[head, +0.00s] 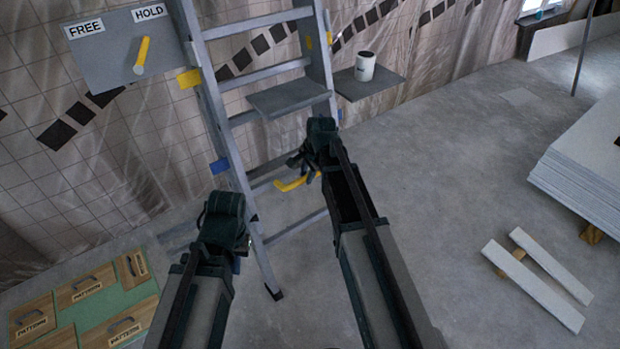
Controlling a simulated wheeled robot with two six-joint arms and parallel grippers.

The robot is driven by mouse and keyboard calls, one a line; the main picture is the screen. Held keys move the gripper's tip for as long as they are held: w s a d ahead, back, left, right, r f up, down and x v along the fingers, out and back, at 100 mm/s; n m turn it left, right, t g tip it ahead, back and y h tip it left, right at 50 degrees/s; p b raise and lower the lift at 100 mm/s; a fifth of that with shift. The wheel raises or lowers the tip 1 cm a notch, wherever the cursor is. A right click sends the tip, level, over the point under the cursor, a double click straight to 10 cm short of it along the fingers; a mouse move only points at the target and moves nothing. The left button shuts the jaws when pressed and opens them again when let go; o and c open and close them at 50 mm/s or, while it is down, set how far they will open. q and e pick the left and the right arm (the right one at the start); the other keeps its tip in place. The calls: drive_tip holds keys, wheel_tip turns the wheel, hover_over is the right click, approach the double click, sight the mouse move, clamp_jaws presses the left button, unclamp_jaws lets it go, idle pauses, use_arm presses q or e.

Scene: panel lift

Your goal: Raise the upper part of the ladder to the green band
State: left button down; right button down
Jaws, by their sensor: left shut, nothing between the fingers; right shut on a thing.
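The grey ladder (218,130) stands against the tiled wall, its upper end out of view. Yellow bands (188,79) and a blue band (219,166) are on its rails; I see no green band. A yellow handle (290,185) shows low at the ladder, just below my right gripper (300,162). That gripper is shut, apparently on this handle, but the contact is hidden behind it. My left gripper (240,240) is shut and empty, beside the ladder's lower left rail. A yellow lever (142,55) on a grey board (100,63) points up, slightly towards HOLD, between FREE and HOLD labels.
A grey shelf (290,97) sits on the ladder; another shelf (385,83) holds a white cup (365,66). Wooden pattern boxes (85,284) lie on a green mat at lower left. White boards (540,285) and stacked panels (580,185) are at right. Floor between is clear.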

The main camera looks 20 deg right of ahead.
drive_tip(key=w+a+r+p, duration=0.2)
drive_tip(key=w+r+p, duration=0.4)
drive_tip(key=r+p, duration=1.4)
drive_tip(key=w+a+r+p, duration=0.2)
drive_tip(key=w+r+p, duration=0.4)
drive_tip(key=r+p, duration=1.5)
drive_tip(key=w+a+r+p, duration=0.2)
drive_tip(key=w+r+p, duration=0.4)
drive_tip(key=r+p, duration=1.5)
wheel_tip(320, 180, up, 2)
drive_tip(key=shift+w+a+r, duration=0.2)
drive_tip(key=shift+w+a, duration=0.1)
drive_tip(key=shift+w, duration=0.05)
drive_tip(key=c, duration=0.7)
unclamp_jaws()
drive_tip(key=shift+s, duration=0.1)
drive_tip(key=shift+r, duration=0.1)
drive_tip(key=s+d, duration=0.1)
drive_tip(key=s, duration=0.3)
drive_tip(key=s+d, duration=0.2)
drive_tip(key=s, duration=0.2)
drive_tip(key=s+d+p, duration=0.1)
drive_tip(key=s, duration=0.3)
drive_tip(key=shift+d+r, duration=0.15)
drive_tip(key=shift+r, duration=0.25)
drive_tip(key=shift+w, duration=0.1)
